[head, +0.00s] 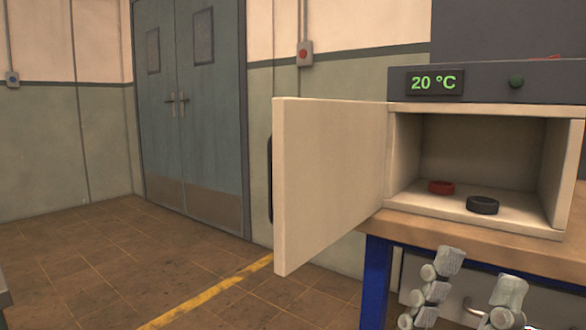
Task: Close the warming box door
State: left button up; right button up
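The warming box (400,160) stands on a workbench at the right of the head view, with its front open. Its cream door (325,180) is swung wide open to the left, and a dark handle (270,178) shows at the door's far left edge. A red ring (441,187) and a black ring (482,205) lie on the box floor.
The wooden bench top (480,242) has a blue leg (375,283) below the door's hinge side. A control panel (480,83) reading 20 °C sits above the opening. Open tiled floor with a yellow line (205,294) lies left of the door. Blue-grey double doors (190,110) stand behind.

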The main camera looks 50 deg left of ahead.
aim_at(326, 159)
jog(key=k+j, duration=0.1)
jog(key=j, duration=0.25)
jog(key=k+j, duration=0.1)
jog(key=j, duration=0.25)
jog(key=k+j, duration=0.1)
jog(key=j, duration=0.25)
jog(key=i+j, duration=0.1)
jog(key=j, duration=0.35)
jog(key=j+z, duration=0.1)
jog(key=j, duration=0.35)
jog(key=k+l, duration=0.55)
jog(key=l, duration=0.2)
